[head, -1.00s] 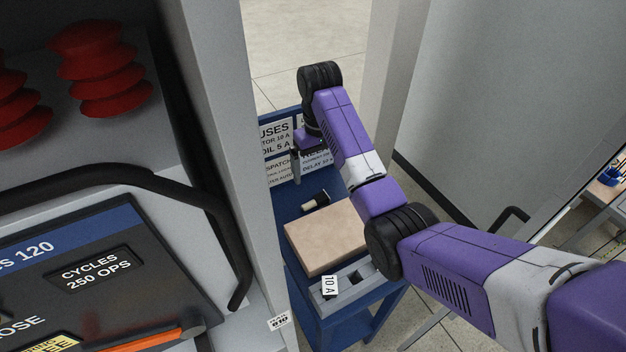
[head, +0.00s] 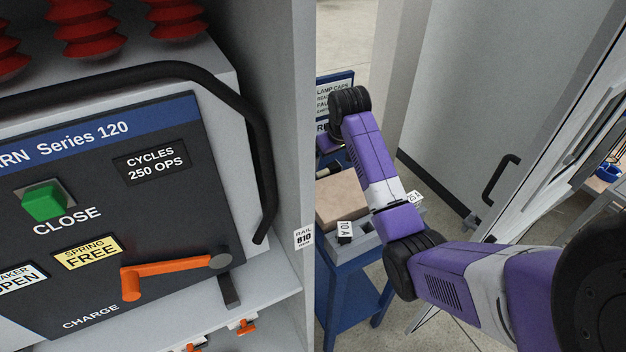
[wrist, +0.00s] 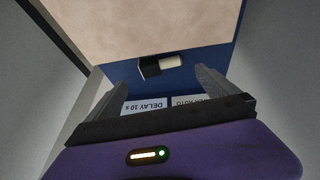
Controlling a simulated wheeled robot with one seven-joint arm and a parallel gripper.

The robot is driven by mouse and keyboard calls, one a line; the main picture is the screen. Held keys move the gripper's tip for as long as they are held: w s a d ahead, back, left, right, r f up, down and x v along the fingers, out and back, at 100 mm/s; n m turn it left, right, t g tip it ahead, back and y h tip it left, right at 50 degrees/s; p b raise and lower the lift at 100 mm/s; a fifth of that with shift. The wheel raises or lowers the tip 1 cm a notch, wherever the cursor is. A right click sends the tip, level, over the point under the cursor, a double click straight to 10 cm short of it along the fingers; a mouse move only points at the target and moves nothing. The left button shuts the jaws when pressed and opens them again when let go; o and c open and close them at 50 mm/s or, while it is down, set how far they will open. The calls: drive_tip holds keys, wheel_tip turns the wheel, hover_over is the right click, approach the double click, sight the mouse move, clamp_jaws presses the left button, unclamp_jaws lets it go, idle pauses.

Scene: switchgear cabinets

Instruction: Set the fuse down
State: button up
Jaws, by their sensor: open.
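The fuse (wrist: 168,62), a pale cylinder with a black piece at its left end, lies on the blue cart top (wrist: 205,62) in the wrist view. My gripper (wrist: 161,90) is open, with its two grey fingers apart and nothing between them. The fuse lies just beyond the fingertips, apart from them.
A tan block (head: 342,198) sits on the blue cart, with a grey socket tray labelled 10 A (head: 345,232) in front. The cabinet post (head: 296,150) stands close left of my arm. A breaker panel with an orange handle (head: 165,272) fills the left.

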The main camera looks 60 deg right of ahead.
sight(328, 170)
drive_tip(key=shift+x, duration=3.55)
drive_tip(key=shift+a, duration=0.15)
drive_tip(key=c, duration=1.5)
drive_tip(key=shift+c, duration=0.2)
drive_tip(key=shift+r, duration=0.1)
wheel_tip(328, 170, up, 20)
